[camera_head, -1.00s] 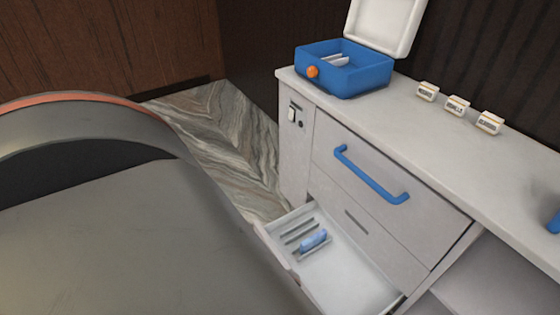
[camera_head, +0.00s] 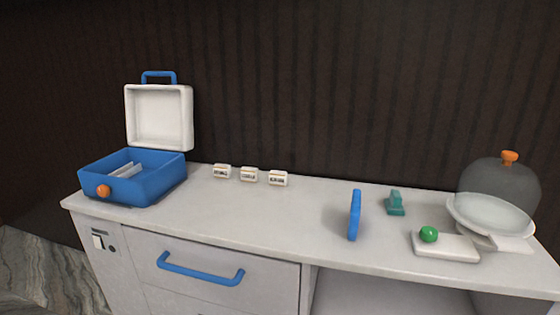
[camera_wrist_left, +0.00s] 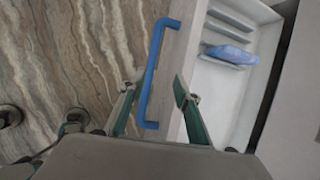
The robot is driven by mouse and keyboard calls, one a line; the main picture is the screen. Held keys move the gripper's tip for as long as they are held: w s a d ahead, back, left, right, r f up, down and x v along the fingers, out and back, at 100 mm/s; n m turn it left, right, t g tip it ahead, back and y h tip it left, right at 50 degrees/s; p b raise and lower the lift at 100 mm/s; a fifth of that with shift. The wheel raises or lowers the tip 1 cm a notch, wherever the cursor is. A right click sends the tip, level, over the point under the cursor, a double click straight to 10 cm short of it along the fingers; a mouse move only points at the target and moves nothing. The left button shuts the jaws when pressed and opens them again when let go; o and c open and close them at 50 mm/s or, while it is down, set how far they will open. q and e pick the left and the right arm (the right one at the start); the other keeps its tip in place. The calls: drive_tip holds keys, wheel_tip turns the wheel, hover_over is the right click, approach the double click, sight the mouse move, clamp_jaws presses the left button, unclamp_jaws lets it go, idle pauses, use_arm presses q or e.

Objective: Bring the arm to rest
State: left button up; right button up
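My left gripper (camera_wrist_left: 155,88) shows only in the left wrist view. Its two dark green fingers are apart. A blue drawer handle (camera_wrist_left: 158,62) runs between the fingers in the picture; I cannot tell how far it is from them, and they do not visibly pinch it. The handle is on the front of an open white drawer (camera_wrist_left: 226,100). A blue packet (camera_wrist_left: 230,55) lies in the drawer near its slotted end. The head view shows neither arm, and my right gripper is in neither view.
A closed upper drawer has a blue handle (camera_head: 200,272).

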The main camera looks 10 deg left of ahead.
use_arm(q)
drive_tip(key=s+d+r+n+t, duration=0.1)
drive_tip(key=s+r+n+t, duration=0.35)
drive_tip(key=r, duration=1.05)
drive_tip(key=s+d+r+n+g, duration=0.1)
drive_tip(key=r+n, duration=0.6)
drive_tip(key=r, duration=0.8)
drive_tip(key=w+d+f+n+t+h+p, duration=0.1)
drive_tip(key=w+d+f+t+h+p, duration=0.1)
drive_tip(key=d, duration=0.6)
drive_tip(key=w+d+f+n+t+h+p, duration=0.1)
drive_tip(key=w+d+f+t+h+p, duration=0.1)
drive_tip(key=d, duration=0.5)
wheel_tip(320, 180, down, 2)
drive_tip(key=h+p, duration=0.1)
drive_tip(key=h, duration=0.2)
drive_tip(key=shift+d+f+n+t, duration=0.2)
drive_tip(key=shift+d+n+t, duration=0.15)
drive_tip(key=shift+d, duration=0.05)
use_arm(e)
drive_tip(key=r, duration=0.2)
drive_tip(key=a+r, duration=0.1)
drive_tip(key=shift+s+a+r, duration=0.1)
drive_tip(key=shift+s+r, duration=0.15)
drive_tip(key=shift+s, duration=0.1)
